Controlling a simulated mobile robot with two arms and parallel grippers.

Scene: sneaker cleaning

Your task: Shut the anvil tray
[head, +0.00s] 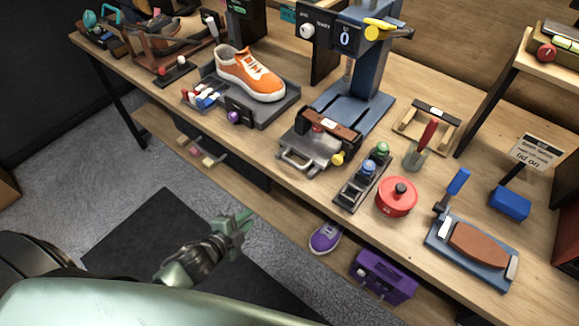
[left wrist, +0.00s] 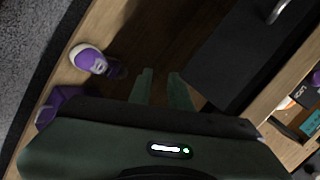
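A grey metal tray with a bar handle (head: 299,160), which looks like the anvil tray, sticks out toward the bench's front edge, before the blue press (head: 352,98). A brown block (head: 338,130) and a yellow knob (head: 338,158) are at it. How far it extends under the press is hard to tell. My left gripper (head: 246,224) is in front of the bench, below and to the left of the tray, not touching it. In the left wrist view its two fingers (left wrist: 162,88) are apart with nothing between them. My right gripper is not in view.
An orange sneaker (head: 248,75) stands on a dark platform left of the press. A black tool rack (head: 352,192) and red pot (head: 397,197) are to the tray's right. A purple sneaker (head: 325,237) and purple box (head: 384,277) are on the lower shelf.

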